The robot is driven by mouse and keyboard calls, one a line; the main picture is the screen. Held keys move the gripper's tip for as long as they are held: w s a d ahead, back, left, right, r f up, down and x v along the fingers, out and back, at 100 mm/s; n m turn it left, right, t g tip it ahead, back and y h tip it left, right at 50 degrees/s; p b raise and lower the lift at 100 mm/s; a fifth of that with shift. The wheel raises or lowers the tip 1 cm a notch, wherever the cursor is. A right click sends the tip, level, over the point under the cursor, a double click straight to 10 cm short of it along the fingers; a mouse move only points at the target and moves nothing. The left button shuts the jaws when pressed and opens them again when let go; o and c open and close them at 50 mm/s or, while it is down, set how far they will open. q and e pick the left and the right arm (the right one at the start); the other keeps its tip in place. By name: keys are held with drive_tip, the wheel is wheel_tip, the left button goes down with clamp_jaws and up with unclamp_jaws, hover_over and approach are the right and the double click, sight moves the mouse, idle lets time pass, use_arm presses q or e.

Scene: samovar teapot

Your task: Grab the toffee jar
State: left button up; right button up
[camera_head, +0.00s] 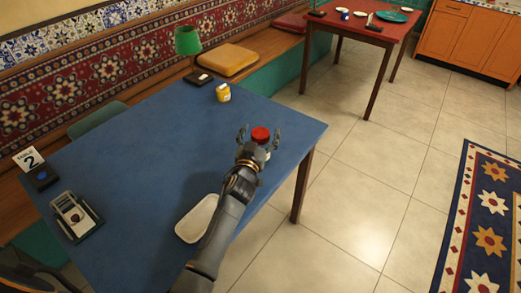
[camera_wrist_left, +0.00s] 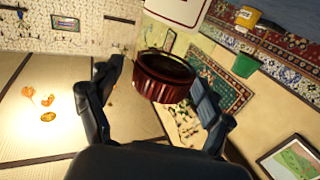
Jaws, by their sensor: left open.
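The toffee jar, with a red lid (camera_head: 261,135) and a pale body mostly hidden, stands near the right edge of the blue table. My left gripper (camera_head: 259,139) is open at the jar, with one finger on each side of its lid. In the left wrist view the ridged red lid (camera_wrist_left: 163,82) is between the open fingers of my left gripper (camera_wrist_left: 158,76). A gap shows beside the left finger; the right finger is close to the lid, and contact cannot be told. My right gripper is not in view.
The blue table (camera_head: 150,145) has free room in its middle. A yellow jar (camera_head: 223,93) and green lamp (camera_head: 188,42) stand toward the back. A white tray (camera_head: 197,219) lies beside my left arm. A number 2 sign (camera_head: 28,159) and a boxy device (camera_head: 74,215) are at left.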

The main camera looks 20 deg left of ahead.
use_arm(q)
drive_tip(key=c, duration=1.6)
clamp_jaws()
drive_tip(key=shift+r, duration=0.1)
